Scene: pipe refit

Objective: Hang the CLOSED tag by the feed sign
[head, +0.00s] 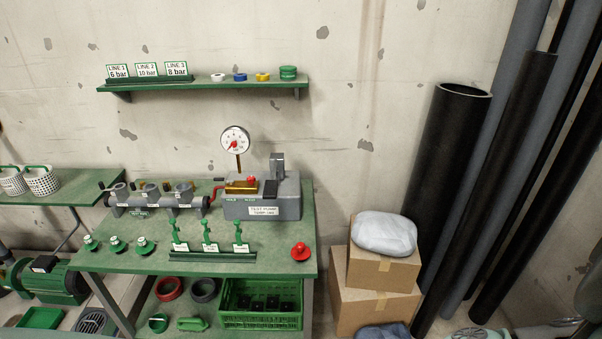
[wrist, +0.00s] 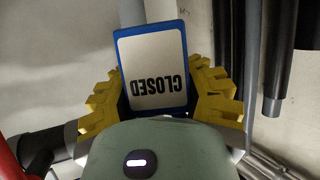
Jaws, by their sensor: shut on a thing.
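The CLOSED tag (wrist: 152,62) is a white card with a blue rim and black lettering, upside down in the wrist view. My gripper (wrist: 160,95) has yellow stepped fingers on both sides of the tag and is shut on its lower part. The tag stands out beyond the fingers. Neither the gripper nor the tag shows clearly in the head view. A feed sign cannot be made out in either view.
A green workbench (head: 130,262) carries a test pump with a gauge (head: 235,140) and a manifold. A wall shelf (head: 210,87) holds line signs and tape rolls. Cardboard boxes (head: 375,305) and tall pipes (head: 452,150) stand at right. In the wrist view, dark pipes (wrist: 276,50) are behind at right.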

